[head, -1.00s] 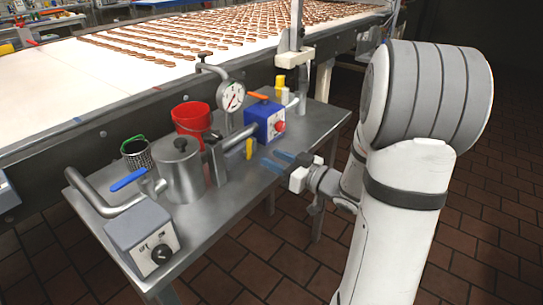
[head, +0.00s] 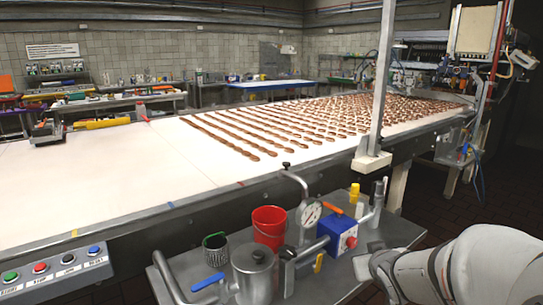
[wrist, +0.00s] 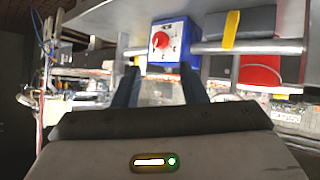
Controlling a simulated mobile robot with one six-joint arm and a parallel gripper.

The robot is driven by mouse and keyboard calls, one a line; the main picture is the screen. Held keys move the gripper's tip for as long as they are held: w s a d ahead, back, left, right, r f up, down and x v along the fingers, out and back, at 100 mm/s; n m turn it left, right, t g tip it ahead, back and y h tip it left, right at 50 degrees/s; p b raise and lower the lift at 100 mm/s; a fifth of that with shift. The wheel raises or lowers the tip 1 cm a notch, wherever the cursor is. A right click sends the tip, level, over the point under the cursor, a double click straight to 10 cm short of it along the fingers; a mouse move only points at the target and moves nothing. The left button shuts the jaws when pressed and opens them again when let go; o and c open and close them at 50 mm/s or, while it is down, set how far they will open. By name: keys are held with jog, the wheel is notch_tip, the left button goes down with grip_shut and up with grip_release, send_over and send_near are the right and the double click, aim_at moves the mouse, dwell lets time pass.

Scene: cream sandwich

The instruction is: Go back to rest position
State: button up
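My gripper (wrist: 160,76) shows in the wrist view with its two dark blue fingers apart and nothing between them. In the head view my gripper (head: 362,264) is at the right side of the steel side table (head: 205,280), with its fingers hard to make out. The blue box with a red knob (head: 338,236) is to its left on that table. The same blue box (wrist: 172,42) appears beyond the fingertips in the wrist view, apart from them. My white arm comes in from the lower right of the head view.
A red bucket (head: 269,228), pressure gauge (head: 308,213), steel pot (head: 254,272) and black mesh cup (head: 215,249) crowd the side table. Behind it runs a wide white conveyor (head: 100,180) with rows of brown pieces. A metal post (head: 382,90) rises by the conveyor edge.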

jog(key=s+a+r+g+p, duration=0.2)
jog(key=s+g, duration=0.1)
jog(key=s, duration=0.3)
jog(key=s+a+r+m+g+p, duration=0.1)
jog(key=s+a+r+g+p, duration=0.2)
jog(key=s, duration=0.4)
jog(key=s+a+r+g+y+p, duration=0.1)
jog(key=s+a+r+g+p, duration=0.1)
jog(key=s, duration=0.5)
jog(key=shift+a+r+g+p, duration=0.4)
jog(key=shift+a+r, duration=0.1)
jog(key=shift+a, duration=0.2)
jog(key=shift+d, duration=0.1)
